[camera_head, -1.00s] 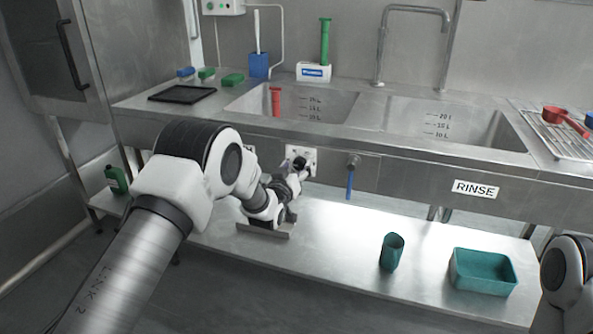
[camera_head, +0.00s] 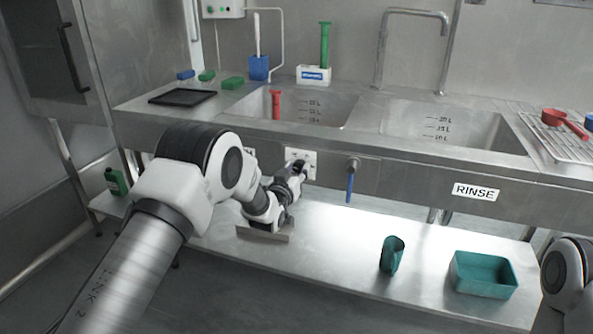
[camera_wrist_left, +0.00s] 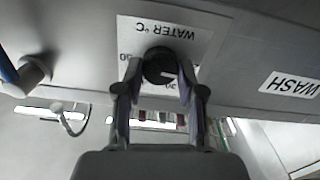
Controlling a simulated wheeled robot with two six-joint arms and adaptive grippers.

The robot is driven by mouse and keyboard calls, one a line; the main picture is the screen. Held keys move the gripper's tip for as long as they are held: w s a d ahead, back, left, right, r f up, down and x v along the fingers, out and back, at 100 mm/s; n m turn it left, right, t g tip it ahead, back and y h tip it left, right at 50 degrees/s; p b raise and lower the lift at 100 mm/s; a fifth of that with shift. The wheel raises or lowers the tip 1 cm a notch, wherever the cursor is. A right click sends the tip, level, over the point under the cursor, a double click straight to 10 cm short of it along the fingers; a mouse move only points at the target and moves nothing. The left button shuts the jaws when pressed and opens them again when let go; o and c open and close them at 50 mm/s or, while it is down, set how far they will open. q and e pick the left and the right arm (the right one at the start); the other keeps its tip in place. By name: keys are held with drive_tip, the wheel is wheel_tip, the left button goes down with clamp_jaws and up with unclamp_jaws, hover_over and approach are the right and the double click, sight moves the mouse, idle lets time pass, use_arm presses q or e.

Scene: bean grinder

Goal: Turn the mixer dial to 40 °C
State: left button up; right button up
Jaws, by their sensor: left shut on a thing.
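The black mixer dial (camera_wrist_left: 160,65) sits on a white plate (camera_wrist_left: 196,40) marked "WATER °C", which appears upside down in the left wrist view. The plate (camera_head: 311,156) is on the sink's front panel in the head view. My left gripper (camera_head: 298,166) reaches it from the left; in the wrist view its two fingers (camera_wrist_left: 160,72) are shut on the dial, one on each side. A light mark shows on the dial, but its exact setting cannot be read. The fingers hide some of the scale numbers. My right gripper is out of view; only part of my right arm shows.
A tap with a blue lever (camera_head: 350,182) sticks out just right of the plate. A "WASH" label (camera_wrist_left: 291,84) is nearby in the wrist view. The steel lower shelf (camera_head: 335,235) holds a teal jug (camera_head: 391,256) and a teal tub (camera_head: 483,274).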

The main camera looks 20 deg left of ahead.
use_arm(q)
drive_tip(key=m, duration=0.5)
drive_tip(key=shift+d+m, duration=0.1)
drive_tip(key=shift+m, duration=0.3)
drive_tip(key=m, duration=1.1)
drive_tip(key=shift+f, duration=0.1)
drive_tip(key=m, duration=0.6)
drive_tip(key=shift+f+b, duration=0.1)
drive_tip(key=shift+b, duration=0.25)
drive_tip(key=shift+d, duration=0.1)
drive_tip(key=o, duration=1.1)
drive_tip(key=shift+o, duration=0.2)
